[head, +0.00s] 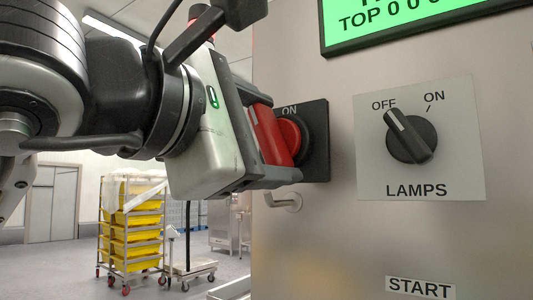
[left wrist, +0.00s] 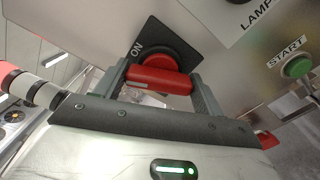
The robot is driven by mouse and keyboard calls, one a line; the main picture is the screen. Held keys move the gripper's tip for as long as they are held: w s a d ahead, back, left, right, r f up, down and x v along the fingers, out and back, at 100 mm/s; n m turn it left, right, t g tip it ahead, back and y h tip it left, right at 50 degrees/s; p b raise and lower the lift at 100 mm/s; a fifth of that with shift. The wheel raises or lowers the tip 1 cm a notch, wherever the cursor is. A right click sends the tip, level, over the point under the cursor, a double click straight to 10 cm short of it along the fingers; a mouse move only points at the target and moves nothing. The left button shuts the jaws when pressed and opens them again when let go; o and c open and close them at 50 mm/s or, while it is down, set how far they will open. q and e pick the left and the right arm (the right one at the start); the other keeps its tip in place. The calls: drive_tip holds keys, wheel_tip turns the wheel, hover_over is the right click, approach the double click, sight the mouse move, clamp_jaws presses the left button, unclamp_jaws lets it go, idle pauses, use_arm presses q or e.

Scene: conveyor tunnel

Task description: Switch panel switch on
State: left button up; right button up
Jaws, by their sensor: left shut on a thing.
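The panel switch is a red rotary handle (head: 269,134) on a round red hub, mounted on a black plate (head: 318,140) marked ON at its top. My left gripper (head: 272,142) is shut on this handle, close to the panel. In the left wrist view the red handle (left wrist: 158,79) spans between the two grey fingers of my left gripper (left wrist: 160,88), and the ON mark sits on the plate beyond it. Part of the plate's lettering is hidden behind the gripper and handle. My right gripper is in neither view.
Right of the switch is a black LAMPS knob (head: 411,136), its pointer toward OFF. A green-lit display (head: 420,18) is above. A START label (head: 420,287) is below, with a green button (left wrist: 296,66) in the wrist view. A rack of yellow crates (head: 140,232) stands far behind.

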use_arm(q)
drive_tip(key=shift+m, duration=0.4)
drive_tip(key=o, duration=1)
